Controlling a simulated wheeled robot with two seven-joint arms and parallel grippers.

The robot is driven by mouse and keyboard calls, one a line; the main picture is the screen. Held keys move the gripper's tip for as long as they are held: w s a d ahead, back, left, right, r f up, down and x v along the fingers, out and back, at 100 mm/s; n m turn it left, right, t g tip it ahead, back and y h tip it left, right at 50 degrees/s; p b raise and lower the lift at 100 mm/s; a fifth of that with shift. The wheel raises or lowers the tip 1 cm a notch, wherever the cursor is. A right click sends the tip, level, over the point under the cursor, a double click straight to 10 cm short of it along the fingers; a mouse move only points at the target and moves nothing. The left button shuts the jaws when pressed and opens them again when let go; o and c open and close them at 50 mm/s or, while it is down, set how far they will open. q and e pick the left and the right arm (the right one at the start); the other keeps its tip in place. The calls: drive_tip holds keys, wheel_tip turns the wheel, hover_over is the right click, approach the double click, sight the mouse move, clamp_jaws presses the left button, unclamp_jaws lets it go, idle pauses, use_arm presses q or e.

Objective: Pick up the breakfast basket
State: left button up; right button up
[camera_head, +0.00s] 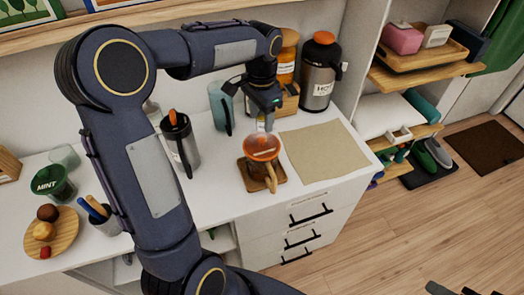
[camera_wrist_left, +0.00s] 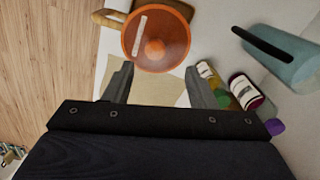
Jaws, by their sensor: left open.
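I cannot make out a breakfast basket for certain in either view. The pan stands on a small wooden board (camera_head: 278,182). Dark tips at the bottom right edge of the head view may be my right gripper (camera_head: 465,291); its state is unclear.
A beige mat (camera_head: 325,152) lies right of the pan. A dark flask (camera_head: 319,75), a teal pitcher (camera_head: 221,106) and a steel pot (camera_head: 181,147) stand nearby. A mint tub (camera_head: 53,184) and a round food board (camera_head: 62,238) are at the left. Shelves (camera_head: 425,75) are on the right.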

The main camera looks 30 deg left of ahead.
sight(262, 136)
use_arm(q)
drive_tip(key=f, duration=0.6)
drive_tip(key=shift+s+d+f+p, duration=0.1)
drive_tip(key=shift+s+d+p, duration=0.15)
drive_tip(key=shift+p, duration=0.15)
drive_tip(key=shift+c, duration=0.4)
clamp_jaws()
